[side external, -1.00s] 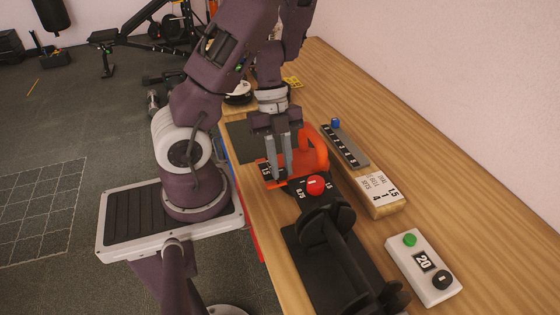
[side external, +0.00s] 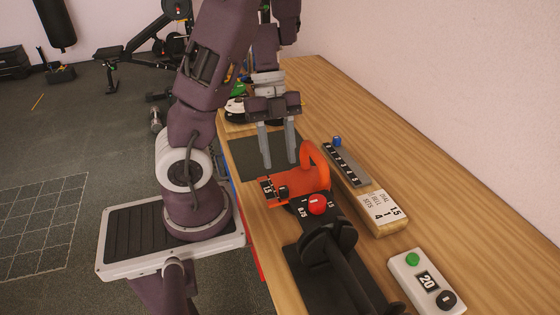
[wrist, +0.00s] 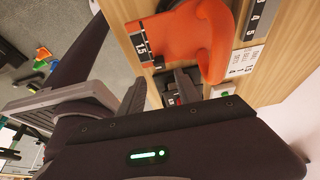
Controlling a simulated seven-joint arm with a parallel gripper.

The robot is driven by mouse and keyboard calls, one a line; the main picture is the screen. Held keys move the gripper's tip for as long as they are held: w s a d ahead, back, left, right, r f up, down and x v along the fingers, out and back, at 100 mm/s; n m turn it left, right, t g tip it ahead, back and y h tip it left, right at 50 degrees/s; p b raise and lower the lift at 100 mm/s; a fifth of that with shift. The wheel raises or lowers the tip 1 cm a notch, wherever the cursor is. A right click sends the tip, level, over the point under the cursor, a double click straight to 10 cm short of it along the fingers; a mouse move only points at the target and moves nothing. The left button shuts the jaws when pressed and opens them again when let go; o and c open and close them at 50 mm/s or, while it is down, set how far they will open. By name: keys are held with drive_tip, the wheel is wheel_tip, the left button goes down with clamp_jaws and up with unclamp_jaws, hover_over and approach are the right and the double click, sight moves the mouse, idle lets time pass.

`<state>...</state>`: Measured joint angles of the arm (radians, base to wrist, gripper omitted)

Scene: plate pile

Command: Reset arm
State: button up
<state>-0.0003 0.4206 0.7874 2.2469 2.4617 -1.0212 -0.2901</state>
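My gripper (side external: 280,163) hangs above the table, pointing down. Its two grey fingers are apart with nothing between them. An orange piece with a curved handle (side external: 318,165) and a small black scale marked 1.5 sits just in front of and below the fingers, apart from them. It fills the upper middle of the wrist view (wrist: 207,45). A black weight device (side external: 328,238) with a red knob (side external: 318,204) stands next to the orange piece, nearer the camera. The fingers show only partly in the wrist view.
A numbered grey strip with a blue peg (side external: 345,160) and a wooden block with a white card (side external: 379,207) lie to the right. A white box with a green button (side external: 426,281) is at the front right. A dark mat (side external: 246,158) lies behind.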

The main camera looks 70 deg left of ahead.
drive_tip(key=w+a+r+n+t+y, duration=0.6)
drive_tip(key=w+r+n+t+y, duration=0.3)
drive_tip(key=w+r, duration=0.35)
drive_tip(key=s+d+r+n+g+h, duration=0.1)
drive_tip(key=s+d+n+g+h, duration=0.2)
drive_tip(key=s+d+n, duration=0.6)
drive_tip(key=s+d+h, duration=0.1)
drive_tip(key=s+d, duration=0.6)
drive_tip(key=d, duration=0.3)
drive_tip(key=shift+s+d+r+h, duration=0.2)
drive_tip(key=shift+s+r+h, duration=0.1)
drive_tip(key=shift+s+r, duration=0.1)
idle(1.5)
